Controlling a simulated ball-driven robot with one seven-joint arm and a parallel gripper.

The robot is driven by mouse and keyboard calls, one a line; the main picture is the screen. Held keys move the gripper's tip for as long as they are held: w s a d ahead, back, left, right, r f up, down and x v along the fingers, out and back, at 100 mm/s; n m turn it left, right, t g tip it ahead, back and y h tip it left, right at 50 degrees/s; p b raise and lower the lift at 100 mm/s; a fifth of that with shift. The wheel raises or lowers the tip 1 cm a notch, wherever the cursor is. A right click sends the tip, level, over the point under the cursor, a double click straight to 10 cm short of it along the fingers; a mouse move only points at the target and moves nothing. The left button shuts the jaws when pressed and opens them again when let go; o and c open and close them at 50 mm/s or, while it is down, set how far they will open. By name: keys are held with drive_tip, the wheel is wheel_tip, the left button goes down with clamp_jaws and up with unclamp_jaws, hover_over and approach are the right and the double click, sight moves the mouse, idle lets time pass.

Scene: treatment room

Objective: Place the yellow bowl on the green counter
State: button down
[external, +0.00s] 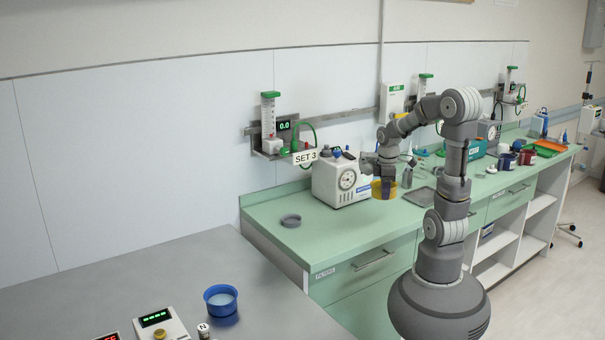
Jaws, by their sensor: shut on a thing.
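The yellow bowl (384,191) is small and looks see-through. It hangs at my gripper (387,184), which is shut on it. In the picture the bowl overlaps the front part of the green counter (345,230). It seems to be held above the counter top, but the exact height is hard to tell from this one view. The gripper's fingers cover part of the bowl. The counter top runs along the wall from the middle of the picture to the right.
A white machine with a dial (340,180) stands left of the bowl. A grey tray (419,196) lies right of the bowl. A blue bowl (221,300) sits on the grey table (150,275).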

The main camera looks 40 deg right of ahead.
drive_tip(key=s+d+f+m+b, duration=0.2)
drive_tip(key=s+d+m, duration=0.2)
drive_tip(key=s+d, duration=0.3)
drive_tip(key=shift+m, duration=0.3)
drive_tip(key=f, duration=0.1)
drive_tip(key=s+f, duration=0.1)
drive_tip(key=f, duration=0.1)
drive_tip(key=f+b, duration=0.1)
drive_tip(key=f, duration=0.1)
drive_tip(key=shift+s+a+f, duration=0.1)
drive_tip(key=shift+s+a, duration=0.15)
drive_tip(key=shift+a, duration=0.05)
drive_tip(key=shift+t+b, duration=0.35)
drive_tip(key=shift+t, duration=0.05)
drive_tip(key=shift+d, duration=0.1)
